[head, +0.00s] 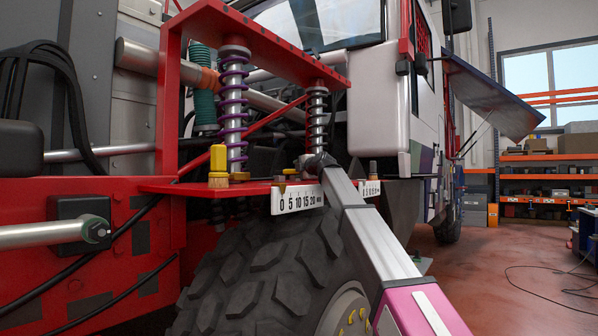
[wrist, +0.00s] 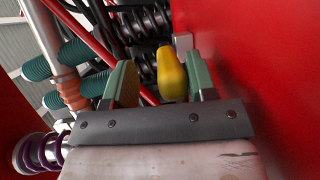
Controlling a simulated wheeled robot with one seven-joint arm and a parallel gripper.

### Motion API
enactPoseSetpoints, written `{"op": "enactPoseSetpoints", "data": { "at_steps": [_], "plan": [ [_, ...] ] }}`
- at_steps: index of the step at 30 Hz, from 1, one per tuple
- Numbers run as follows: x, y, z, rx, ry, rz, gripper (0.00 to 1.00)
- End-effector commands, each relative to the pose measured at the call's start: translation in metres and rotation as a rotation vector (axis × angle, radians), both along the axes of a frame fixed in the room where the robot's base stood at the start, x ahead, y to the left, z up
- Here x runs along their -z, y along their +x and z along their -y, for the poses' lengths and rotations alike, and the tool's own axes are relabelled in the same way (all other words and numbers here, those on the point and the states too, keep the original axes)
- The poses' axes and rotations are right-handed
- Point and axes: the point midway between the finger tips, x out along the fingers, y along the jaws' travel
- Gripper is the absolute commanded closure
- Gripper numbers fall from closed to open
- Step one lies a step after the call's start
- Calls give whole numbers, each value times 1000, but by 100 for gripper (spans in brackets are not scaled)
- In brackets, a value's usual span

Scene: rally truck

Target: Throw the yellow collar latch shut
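In the head view a yellow, upright, capped latch handle (head: 218,158) stands on a brass base on the red shelf, left of the purple coil spring. In the wrist view a rounded yellow handle (wrist: 172,75) lies between the two green fingers of my gripper (wrist: 160,82). It is close to the right finger, with a gap to the left finger, so the fingers are open around it. Whether it touches the right finger I cannot tell. I cannot make out the fingers in the head view.
The purple spring (head: 234,105) and a second spring (head: 317,115) rise from the red shelf (head: 165,186) under a red frame. A white scale (head: 297,198) is on its front edge. The big tyre (head: 260,275) is below. A red surface (wrist: 265,70) closes the wrist view's right side.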

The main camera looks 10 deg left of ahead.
Motion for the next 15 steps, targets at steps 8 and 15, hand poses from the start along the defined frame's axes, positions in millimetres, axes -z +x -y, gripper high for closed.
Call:
{"op": "enactPoseSetpoints", "data": {
  "at_steps": [8, 15],
  "plan": [
    [-1, -23, 21, 0, 0, 0, 49],
    [-6, -55, 54, 1, 1, 1, 49]
  ]
}}
